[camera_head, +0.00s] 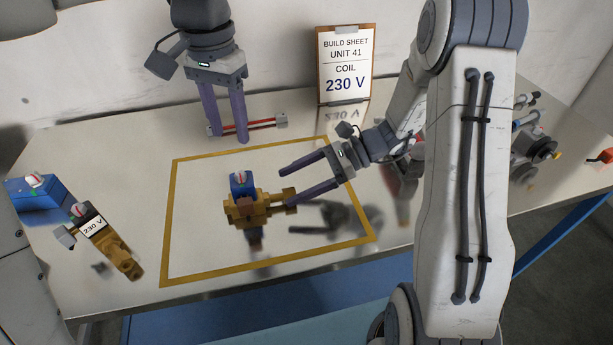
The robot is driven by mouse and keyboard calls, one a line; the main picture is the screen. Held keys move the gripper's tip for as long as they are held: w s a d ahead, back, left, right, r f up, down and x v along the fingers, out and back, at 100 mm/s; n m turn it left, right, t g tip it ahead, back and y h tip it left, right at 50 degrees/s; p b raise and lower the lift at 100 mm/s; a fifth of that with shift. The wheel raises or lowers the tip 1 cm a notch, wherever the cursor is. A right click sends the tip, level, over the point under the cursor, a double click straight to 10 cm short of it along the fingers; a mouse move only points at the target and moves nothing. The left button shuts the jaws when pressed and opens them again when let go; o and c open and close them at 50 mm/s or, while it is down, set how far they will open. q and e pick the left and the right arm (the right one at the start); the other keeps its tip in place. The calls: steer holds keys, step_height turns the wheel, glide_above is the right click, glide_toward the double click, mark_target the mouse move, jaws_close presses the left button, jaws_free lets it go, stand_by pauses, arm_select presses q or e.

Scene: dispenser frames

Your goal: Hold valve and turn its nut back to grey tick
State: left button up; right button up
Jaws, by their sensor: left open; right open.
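A brass valve (246,211) with a blue top (240,185) stands inside the yellow outlined square on the table. A brass stub, which may be the nut (281,196), sticks out on its right side. I cannot make out a grey tick. My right gripper (284,188) is open, its fingers pointing left, with the tips close to this stub; I cannot tell whether they touch it. My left gripper (230,137) is open, pointing down behind the valve and apart from it.
A red bar with grey ends (262,124) lies behind my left fingers. A clipboard (345,64) reads "COIL 230 V". A blue unit (38,197) and a brass part labelled 230 V (112,249) lie at left. Several fittings (535,147) and a red piece (602,156) are at far right.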

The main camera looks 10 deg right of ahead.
mark_target(265, 197)
steer(key=x, duration=0.7)
steer(key=shift+a+f, duration=0.2)
steer(key=shift+a, duration=0.1)
jaws_close()
stand_by(0.7)
